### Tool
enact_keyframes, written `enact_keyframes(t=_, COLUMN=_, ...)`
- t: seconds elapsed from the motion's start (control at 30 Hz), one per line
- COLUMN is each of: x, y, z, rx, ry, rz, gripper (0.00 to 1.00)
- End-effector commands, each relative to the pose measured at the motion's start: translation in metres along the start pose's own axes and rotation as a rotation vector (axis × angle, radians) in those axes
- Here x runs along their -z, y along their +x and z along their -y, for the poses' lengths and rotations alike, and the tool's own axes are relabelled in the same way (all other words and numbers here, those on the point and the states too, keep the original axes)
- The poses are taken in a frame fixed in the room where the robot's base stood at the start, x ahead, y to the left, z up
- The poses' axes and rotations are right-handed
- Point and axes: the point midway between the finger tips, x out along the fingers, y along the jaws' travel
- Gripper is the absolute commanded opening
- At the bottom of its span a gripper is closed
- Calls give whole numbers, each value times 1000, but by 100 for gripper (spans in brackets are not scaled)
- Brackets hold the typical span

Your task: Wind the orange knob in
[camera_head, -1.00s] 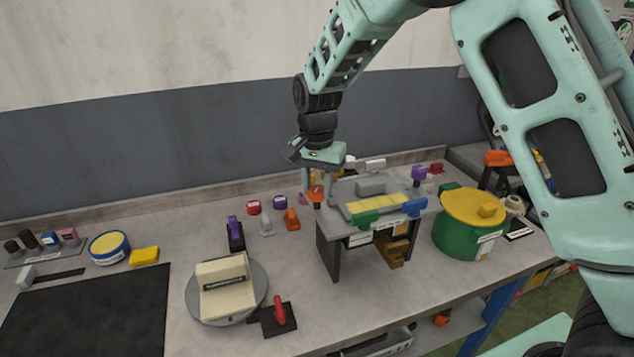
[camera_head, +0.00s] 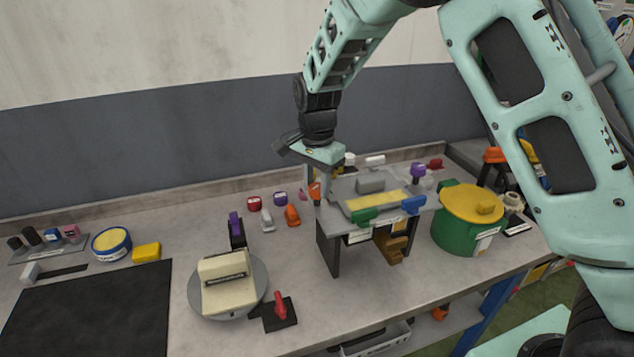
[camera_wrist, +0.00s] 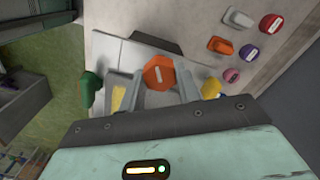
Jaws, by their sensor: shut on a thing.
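The orange knob (camera_head: 315,190) sits at the left end of the grey raised fixture (camera_head: 328,230) on the bench. In the wrist view the knob (camera_wrist: 159,73) is an orange many-sided cap with a pale mark across its face. My gripper (camera_head: 316,194) points down over it. In the wrist view the two fingers of my gripper (camera_wrist: 162,88) stand on either side of the knob and are shut on it. The knob's shaft is hidden.
The fixture also carries a green handle (camera_head: 363,217), a blue handle (camera_head: 413,205) and a yellow strip (camera_head: 376,200). A green pot (camera_head: 452,234) with a yellow lid stands to the right. A turntable (camera_head: 257,283) stands front left. Small coloured knobs lie behind it.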

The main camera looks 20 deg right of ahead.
Motion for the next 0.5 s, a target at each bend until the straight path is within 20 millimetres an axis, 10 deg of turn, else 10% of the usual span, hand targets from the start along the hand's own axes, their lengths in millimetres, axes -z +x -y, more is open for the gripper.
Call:
enact_keyframes(t=0.1, x=1, y=-2, z=1, rx=5, ry=0, rz=-2, gripper=10)
enact_keyframes(t=0.13, x=1, y=-2, z=1, rx=5, ry=0, rz=-2, gripper=35)
enact_keyframes(t=0.2, x=1, y=-2, z=1, rx=4, ry=-1, rz=-2, gripper=55)
enact_keyframes(t=0.5, x=0, y=-1, z=0, rx=2, ry=-1, rz=-1, gripper=55)
